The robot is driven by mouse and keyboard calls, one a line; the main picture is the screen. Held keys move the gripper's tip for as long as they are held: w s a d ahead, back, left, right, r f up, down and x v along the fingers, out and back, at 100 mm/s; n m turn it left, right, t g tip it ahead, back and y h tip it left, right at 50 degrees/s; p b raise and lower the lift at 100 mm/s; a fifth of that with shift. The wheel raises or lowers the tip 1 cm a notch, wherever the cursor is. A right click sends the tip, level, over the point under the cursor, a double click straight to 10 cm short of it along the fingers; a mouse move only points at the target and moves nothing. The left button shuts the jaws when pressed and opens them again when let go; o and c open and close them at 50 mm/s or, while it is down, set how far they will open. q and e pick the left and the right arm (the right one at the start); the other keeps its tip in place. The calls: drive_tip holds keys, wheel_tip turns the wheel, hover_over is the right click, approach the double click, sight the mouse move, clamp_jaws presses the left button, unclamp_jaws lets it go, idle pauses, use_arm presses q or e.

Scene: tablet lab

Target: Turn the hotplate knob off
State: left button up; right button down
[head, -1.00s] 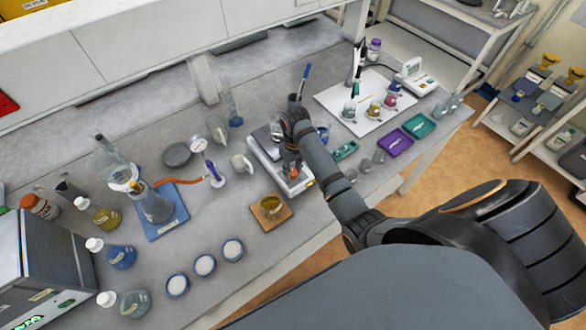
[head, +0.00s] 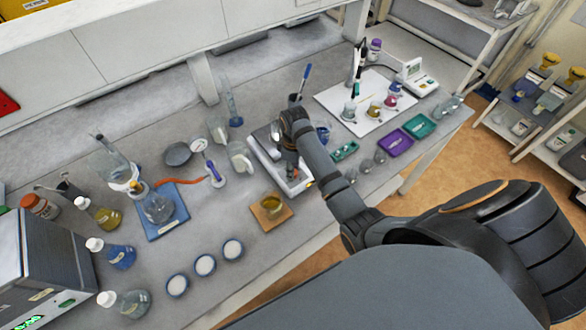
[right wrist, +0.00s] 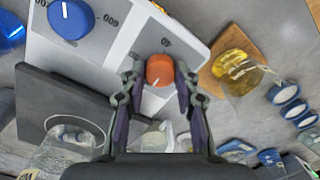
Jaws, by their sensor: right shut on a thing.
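The white hotplate (head: 264,168) stands on the bench, partly hidden by my right arm in the head view. In the head view the right gripper (head: 291,168) is at the hotplate's front. A glass vessel (right wrist: 70,145) stands on the hotplate's dark top plate (right wrist: 60,110). My left gripper is not in view.
A wooden board (head: 257,211) with a beaker of yellow liquid (head: 271,203) lies just left of the hotplate. Several white-topped round dishes (head: 205,265) line the front edge. A purple tray (head: 395,143) and teal tray (head: 420,125) lie to the right.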

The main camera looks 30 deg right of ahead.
idle(0.3)
drive_tip(key=c, duration=1)
unclamp_jaws()
drive_tip(key=shift+r, duration=0.35)
wheel_tip(320, 180, up, 7)
drive_tip(key=shift+w+d+f, duration=0.1)
